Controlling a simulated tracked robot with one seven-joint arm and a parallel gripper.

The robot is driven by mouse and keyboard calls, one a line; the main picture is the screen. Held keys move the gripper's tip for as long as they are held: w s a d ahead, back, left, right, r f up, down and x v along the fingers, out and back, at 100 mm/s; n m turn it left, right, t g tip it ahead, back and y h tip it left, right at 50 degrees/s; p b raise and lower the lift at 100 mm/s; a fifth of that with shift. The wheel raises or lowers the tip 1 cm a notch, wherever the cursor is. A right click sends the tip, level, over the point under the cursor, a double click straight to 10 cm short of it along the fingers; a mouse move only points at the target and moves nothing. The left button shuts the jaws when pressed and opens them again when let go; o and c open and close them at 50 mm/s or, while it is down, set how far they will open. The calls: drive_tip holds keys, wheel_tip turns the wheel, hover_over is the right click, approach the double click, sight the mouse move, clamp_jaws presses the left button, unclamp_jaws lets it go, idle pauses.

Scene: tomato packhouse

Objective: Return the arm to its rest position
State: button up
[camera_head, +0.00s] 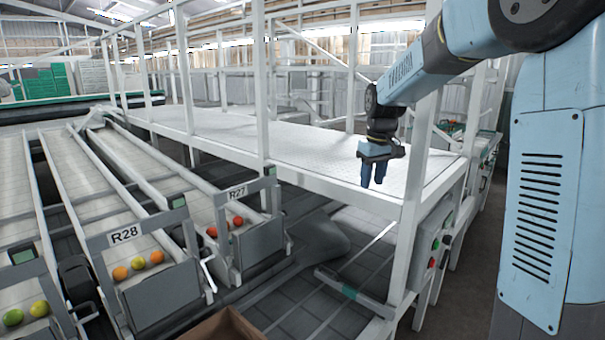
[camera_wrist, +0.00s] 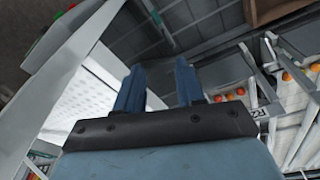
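My arm reaches in from the right side of the head view, with its light blue links bent at the top right and the forearm slanting down to the left. My gripper (camera_head: 372,184) hangs from it with the fingers pointing down, in front of the white walkway platform (camera_head: 300,150). In the wrist view my gripper (camera_wrist: 158,68) shows two blue fingers standing apart with nothing between them. It is open and empty.
Sorting lanes with the signs R28 (camera_head: 124,234) and R27 (camera_head: 237,193) hold a few tomatoes at their ends, left of my gripper. A white post (camera_head: 413,190) stands close by. A control box (camera_head: 434,245) with buttons is below. A cardboard box (camera_head: 225,327) shows at the bottom.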

drive_tip(key=s+d+r+m+t, duration=0.1)
drive_tip(key=s+r, duration=0.2)
drive_tip(key=s, duration=0.5)
drive_tip(key=s+d+r+m+t, duration=0.1)
drive_tip(key=s+d+r, duration=0.15)
drive_tip(key=s, duration=0.65)
drive_tip(key=s+d+f+m+t, duration=0.1)
drive_tip(key=s+f+m, duration=0.1)
drive_tip(key=s, duration=1.3)
drive_tip(key=shift+s+d+f+m+t, duration=0.15)
drive_tip(key=shift+s+m+t, duration=0.25)
drive_tip(key=shift+m, duration=0.2)
drive_tip(key=shift+o, duration=0.4)
